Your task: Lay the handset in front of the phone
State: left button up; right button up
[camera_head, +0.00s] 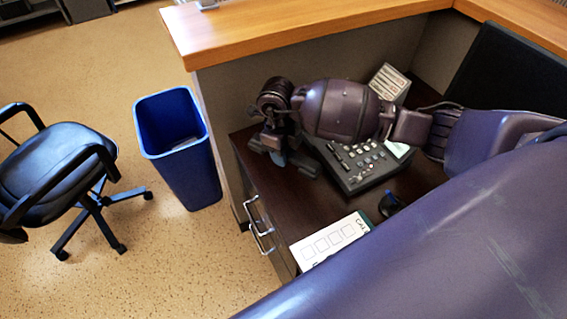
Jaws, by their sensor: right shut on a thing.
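The desk phone (368,168) is dark, with rows of light keys, and sits on the dark brown desk (258,178). My right arm reaches in from the right across the phone's far part and hides it. My right gripper (283,157) is just left of the phone, low over the desk near its left edge. It is shut on a dark thing, which I take to be the handset. The gripper hides most of it, and I cannot tell whether it touches the desk. My left gripper is not in view.
A white printed card (331,241) lies near the desk's front left, beside a small dark blue object (390,203). A black screen (512,78) stands at the right. A wooden ledge (300,32) runs behind. A blue bin (178,150) and black chair (55,165) stand left.

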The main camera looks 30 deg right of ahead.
aim_at(285, 171)
notch_tip(285, 171, down, 4)
jog(key=shift+f+b, duration=0.25)
jog(key=shift+b, duration=0.2)
jog(key=shift+f, duration=0.15)
jog(key=o, duration=1)
jog(key=shift+f, duration=0.1)
